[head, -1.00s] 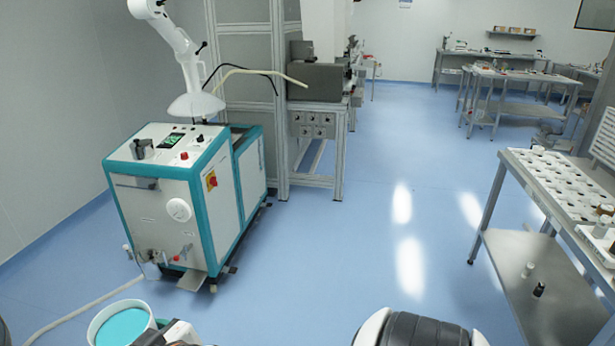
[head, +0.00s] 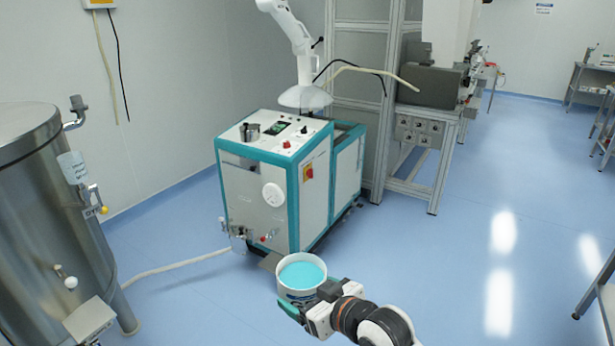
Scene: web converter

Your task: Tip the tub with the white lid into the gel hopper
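A white tub (head: 297,294) with a flat turquoise surface inside its white rim is at the lower middle of the head view. It looks upright; no white lid shows on it. My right gripper (head: 300,311) is at its near side, shut on the tub, with the arm coming from the lower right. The fingertips are partly hidden. My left gripper is out of view. I cannot tell which part here is the gel hopper. A teal-and-white machine (head: 314,190) stands beyond the tub, with a small metal cup (head: 249,132) on top.
A large steel tank (head: 40,210) stands at the left, with a small plate (head: 90,318) low at its front. A pale hose (head: 175,267) lies on the floor between tank and machine. A framed bench (head: 425,140) stands behind right.

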